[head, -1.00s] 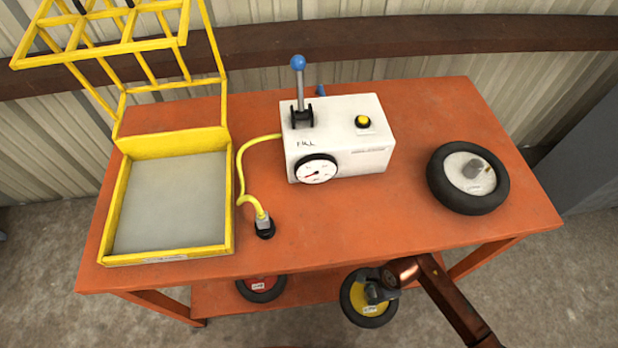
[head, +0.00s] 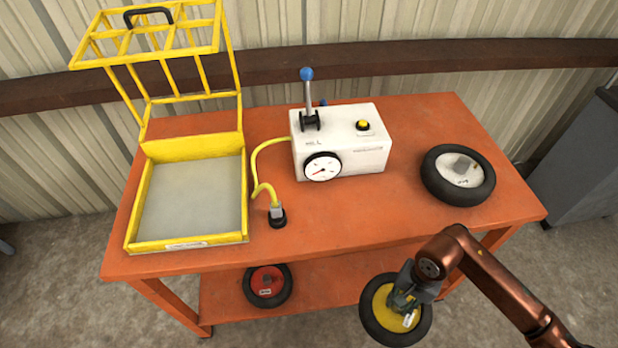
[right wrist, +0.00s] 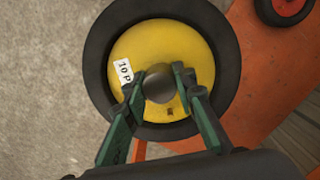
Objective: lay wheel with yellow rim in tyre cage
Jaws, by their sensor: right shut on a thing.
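The wheel with the yellow rim (head: 381,310) is at the lower right in the head view, in front of the table's lower shelf. My right gripper (head: 402,298) is shut on its central hub. In the right wrist view the green fingers (right wrist: 160,88) close on the dark round hub of the yellow rim (right wrist: 150,45), which bears a white label. The yellow tyre cage (head: 246,205) stands on the left of the table top with its barred lid raised. Its grey floor is bare. My left gripper is not in view.
On the orange table (head: 330,235) stand a white box (head: 350,155) with lever and gauge, a yellow hose (head: 256,165) ending in a black fitting, and a grey-rimmed wheel (head: 460,172). A red-rimmed wheel (head: 267,283) lies on the lower shelf. The table's front middle is clear.

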